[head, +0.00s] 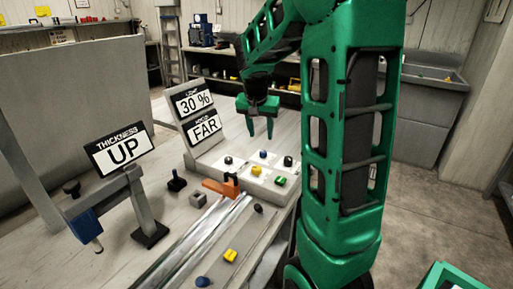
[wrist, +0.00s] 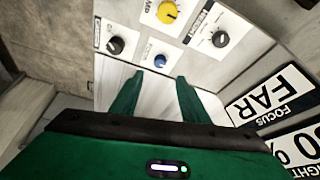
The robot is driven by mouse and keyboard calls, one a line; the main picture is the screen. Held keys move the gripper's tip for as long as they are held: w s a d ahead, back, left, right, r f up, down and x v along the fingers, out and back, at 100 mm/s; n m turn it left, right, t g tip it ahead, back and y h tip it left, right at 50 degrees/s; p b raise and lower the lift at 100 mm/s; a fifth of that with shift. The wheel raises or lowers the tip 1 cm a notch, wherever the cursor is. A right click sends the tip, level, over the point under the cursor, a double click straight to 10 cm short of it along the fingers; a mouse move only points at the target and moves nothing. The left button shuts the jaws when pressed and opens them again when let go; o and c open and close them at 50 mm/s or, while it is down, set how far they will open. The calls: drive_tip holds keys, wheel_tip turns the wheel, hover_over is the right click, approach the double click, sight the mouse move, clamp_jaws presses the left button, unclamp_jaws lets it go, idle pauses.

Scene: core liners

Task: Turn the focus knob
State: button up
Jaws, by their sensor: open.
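The grey control panel (head: 246,179) carries several knobs on white labels. A blue knob (head: 263,154) sits at its back, and it shows just beyond my fingertips in the wrist view (wrist: 160,61). The focus sign (head: 205,126) reads FAR, also in the wrist view (wrist: 264,95). My gripper (head: 260,131) is open and empty, pointing down above the panel, apart from the knobs.
A 30 % sign (head: 194,101) stands above the focus sign behind the panel. A thickness sign (head: 121,150) reads UP at left. A green knob (head: 280,181) is at the panel's front. An orange clamp (head: 221,188) and metal rails lie in front.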

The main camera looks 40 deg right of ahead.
sight(263, 151)
drive_tip(key=x, duration=1.1)
drive_tip(key=shift+w, duration=0.1)
drive_tip(key=shift+c, duration=0.5)
clamp_jaws()
